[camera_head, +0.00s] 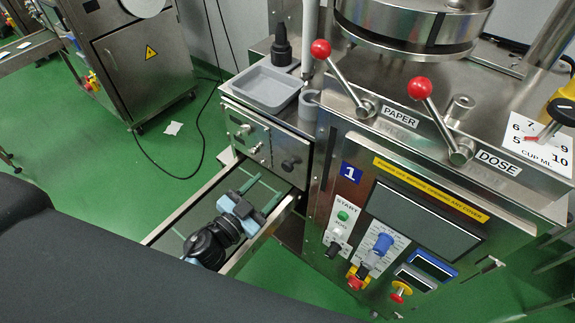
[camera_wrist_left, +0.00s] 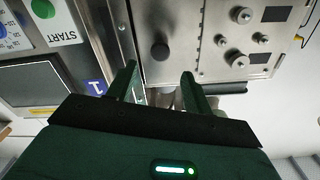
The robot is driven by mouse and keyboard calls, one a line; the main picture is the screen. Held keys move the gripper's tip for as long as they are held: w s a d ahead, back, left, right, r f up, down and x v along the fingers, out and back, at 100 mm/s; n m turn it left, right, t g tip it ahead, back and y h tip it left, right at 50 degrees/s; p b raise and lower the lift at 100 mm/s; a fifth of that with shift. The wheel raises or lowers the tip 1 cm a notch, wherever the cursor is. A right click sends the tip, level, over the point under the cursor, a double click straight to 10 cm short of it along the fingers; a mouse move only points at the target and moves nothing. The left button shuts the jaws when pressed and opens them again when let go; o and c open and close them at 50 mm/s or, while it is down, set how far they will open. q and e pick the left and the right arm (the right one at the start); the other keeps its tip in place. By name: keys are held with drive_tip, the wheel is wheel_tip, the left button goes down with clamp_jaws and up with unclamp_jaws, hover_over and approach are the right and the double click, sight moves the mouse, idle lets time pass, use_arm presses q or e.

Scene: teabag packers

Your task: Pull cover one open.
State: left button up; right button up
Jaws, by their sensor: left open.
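The machine marked 1 (camera_head: 352,172) stands at centre right. On its left side is a small metal cover (camera_head: 296,148) with a dark round knob (camera_head: 288,165); it looks flush with the panel beside it. My left gripper (camera_head: 268,188) is just below and in front of the knob, its two green fingers apart and nothing between them. In the left wrist view the knob (camera_wrist_left: 160,52) shows just beyond the fingertips, roughly midway between the fingers; contact cannot be seen. My right gripper is not in view.
A metal-edged chute (camera_head: 190,203) runs under my left gripper. A grey tray (camera_head: 266,89) and a black bottle (camera_head: 281,46) stand on top of the unit. Red-knobbed levers (camera_head: 420,88) rise from the machine top. Green floor (camera_head: 150,175) is open to the left.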

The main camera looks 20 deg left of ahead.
sight(286, 169)
use_arm(q)
drive_tip(key=shift+x, duration=3.9)
drive_tip(key=shift+c, duration=0.4)
clamp_jaws()
